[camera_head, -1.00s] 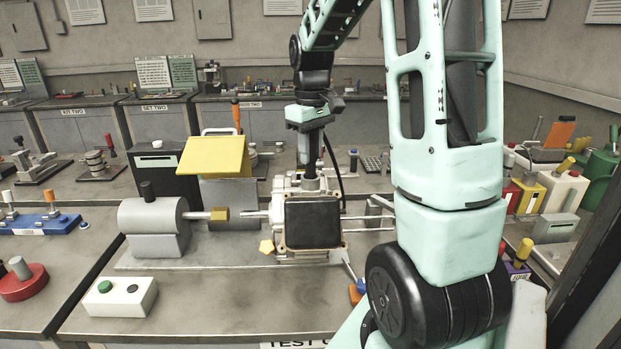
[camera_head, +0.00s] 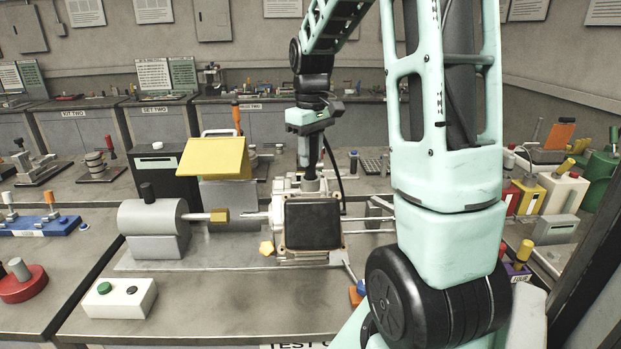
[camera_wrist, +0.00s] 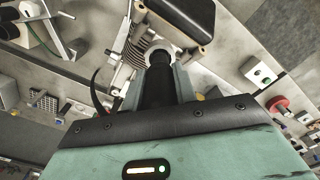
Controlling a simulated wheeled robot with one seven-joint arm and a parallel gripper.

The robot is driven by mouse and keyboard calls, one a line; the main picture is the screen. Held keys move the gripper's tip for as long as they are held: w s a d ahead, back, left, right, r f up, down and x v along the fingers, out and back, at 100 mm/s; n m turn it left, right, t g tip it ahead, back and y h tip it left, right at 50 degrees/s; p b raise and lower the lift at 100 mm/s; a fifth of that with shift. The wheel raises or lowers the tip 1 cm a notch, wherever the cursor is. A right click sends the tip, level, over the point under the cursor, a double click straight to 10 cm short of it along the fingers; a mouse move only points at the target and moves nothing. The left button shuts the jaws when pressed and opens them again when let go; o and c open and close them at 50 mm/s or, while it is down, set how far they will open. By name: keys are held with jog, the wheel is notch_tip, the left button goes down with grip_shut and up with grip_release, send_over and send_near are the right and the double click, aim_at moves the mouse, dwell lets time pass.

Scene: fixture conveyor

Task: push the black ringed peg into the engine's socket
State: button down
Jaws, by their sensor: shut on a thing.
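The engine (camera_head: 281,212), a light metal block with a black square cover, stands on the bench in the middle of the head view. Its finned side and cover also show at the top of the wrist view (camera_wrist: 139,60). My gripper (camera_head: 311,172) points down over the engine's top. It is shut on the black ringed peg (camera_wrist: 157,88), which stands upright between the fingers. In the wrist view the peg's far end meets a pale round collar (camera_wrist: 160,53) on the engine, the socket's mouth. How deep the peg sits is hidden.
Left of the engine is a grey motor (camera_head: 150,220) with a brass-tipped shaft. A yellow angled panel (camera_head: 213,157) stands behind. A white button box (camera_head: 121,298) lies at front left. Thin rods (camera_head: 368,218) run right of the engine.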

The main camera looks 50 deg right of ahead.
jog(key=shift+f, duration=0.1)
jog(key=c, duration=1)
grip_release()
jog(key=shift+c, duration=0.2)
notch_tip(320, 180, up, 17)
jog(key=b, duration=0.2)
jog(key=shift+r, duration=0.2)
